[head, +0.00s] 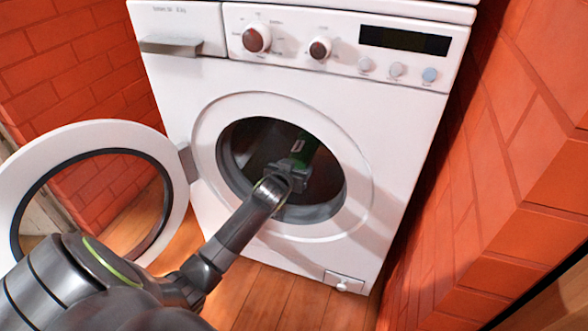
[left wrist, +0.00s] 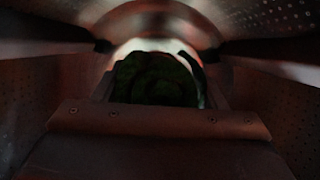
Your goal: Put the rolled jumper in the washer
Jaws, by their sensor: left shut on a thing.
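The white washer (head: 300,95) stands ahead with its round door (head: 95,128) swung open to the left. My left arm reaches in through the round opening. My left gripper (head: 296,165) is inside the dark drum (head: 325,180), shut on the rolled jumper (head: 305,146), which shows as a small green piece beyond the fingers. In the left wrist view the jumper (left wrist: 155,80) is a dark green roll seen end-on, with the perforated drum wall (left wrist: 270,60) around it. Whether the jumper touches the drum is too dark to tell. My right gripper is out of view.
Red brick walls stand close on the left (head: 60,60) and right (head: 520,150) of the washer. The opening's grey rim (head: 230,165) surrounds my arm. The wooden floor (head: 262,295) in front shows no loose objects.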

